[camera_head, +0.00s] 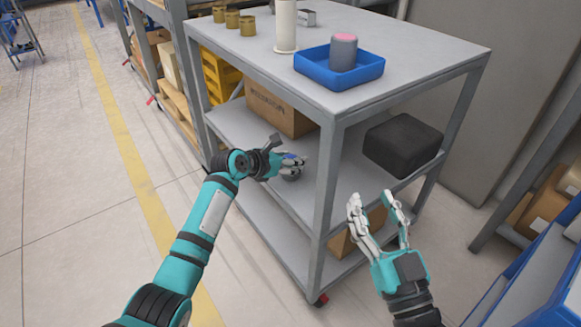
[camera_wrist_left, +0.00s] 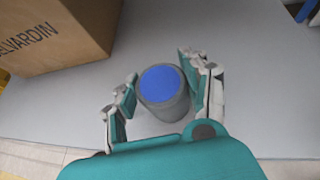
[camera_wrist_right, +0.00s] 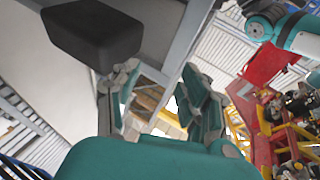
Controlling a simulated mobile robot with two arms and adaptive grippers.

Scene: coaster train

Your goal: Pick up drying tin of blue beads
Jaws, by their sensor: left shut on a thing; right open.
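The tin of blue beads (camera_wrist_left: 165,98) is a grey cylinder with a blue top, upright at the cart's middle shelf (camera_head: 240,128). My left gripper (camera_wrist_left: 160,72) is shut on it, with fingers on both sides. In the head view my left gripper (camera_head: 296,164) reaches in over that shelf, and its fingers hide most of the tin; a bit of the blue top (camera_head: 290,156) shows. I cannot tell if the tin touches the shelf. My right gripper (camera_head: 375,198) is open and empty, in front of the cart's right side.
A cardboard box (camera_head: 275,108) stands behind my left gripper; it fills the left wrist view's corner (camera_wrist_left: 50,35). A black box (camera_head: 403,143) sits farther right. On top, a blue tray (camera_head: 310,68) holds a grey tin with a pink top (camera_head: 343,54). A cart post (camera_head: 327,185) stands between my grippers.

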